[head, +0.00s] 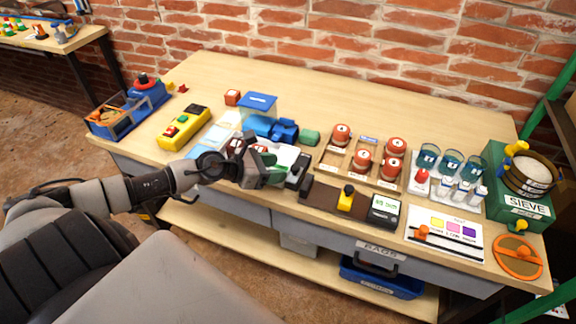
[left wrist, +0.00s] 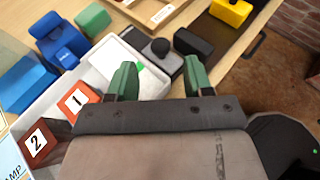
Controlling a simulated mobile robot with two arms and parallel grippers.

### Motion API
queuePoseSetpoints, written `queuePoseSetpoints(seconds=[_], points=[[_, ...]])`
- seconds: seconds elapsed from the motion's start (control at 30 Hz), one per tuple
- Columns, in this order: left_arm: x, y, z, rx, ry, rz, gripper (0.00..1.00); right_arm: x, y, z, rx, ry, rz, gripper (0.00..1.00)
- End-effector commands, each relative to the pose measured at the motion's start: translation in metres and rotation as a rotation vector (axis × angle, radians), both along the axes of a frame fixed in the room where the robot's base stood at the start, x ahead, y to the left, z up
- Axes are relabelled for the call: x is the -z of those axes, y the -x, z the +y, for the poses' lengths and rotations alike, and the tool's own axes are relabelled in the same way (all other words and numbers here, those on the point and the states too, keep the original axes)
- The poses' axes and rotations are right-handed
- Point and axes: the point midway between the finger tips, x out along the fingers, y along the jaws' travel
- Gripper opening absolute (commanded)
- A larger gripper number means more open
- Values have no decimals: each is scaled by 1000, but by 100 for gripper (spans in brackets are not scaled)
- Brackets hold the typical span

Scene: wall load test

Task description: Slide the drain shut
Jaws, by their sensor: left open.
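No part is clearly labelled as a drain. A dark grey plate with a round black knob (left wrist: 160,47) lies beside a white tray (left wrist: 108,58), and may be the slide. In the head view my left gripper (head: 272,168) is low over the bench's front edge by the tray. In the left wrist view its two green fingers (left wrist: 160,79) are apart with nothing between their tips. The knob lies just beyond the fingertips, roughly in line with the gap. I cannot tell whether either finger touches the tray or plate. My right gripper is not in view.
Red number blocks 1 (left wrist: 76,102) and 2 (left wrist: 39,139) are at the tray. A black block (left wrist: 192,42) is close right of the knob. Blue parts (head: 272,128) stand behind the tray. A wooden crate of red jars (head: 362,160) is to the right. The bench's back is clear.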

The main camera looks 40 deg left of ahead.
Motion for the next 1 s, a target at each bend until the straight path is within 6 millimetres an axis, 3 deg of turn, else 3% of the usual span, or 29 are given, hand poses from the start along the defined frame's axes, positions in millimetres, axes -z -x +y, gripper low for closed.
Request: queuePoseSetpoints(seconds=[0.3, 0.73, 0.77, 1.0], points=[[11, -28, -17, -1, 2, -2, 51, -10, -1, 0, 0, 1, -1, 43], [16, -34, -21, 2, 0, 0, 51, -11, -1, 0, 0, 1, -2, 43], [16, -34, -21, 2, 0, 0, 49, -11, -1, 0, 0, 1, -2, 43], [16, -34, -21, 1, 0, 0, 13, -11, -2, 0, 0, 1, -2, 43]])
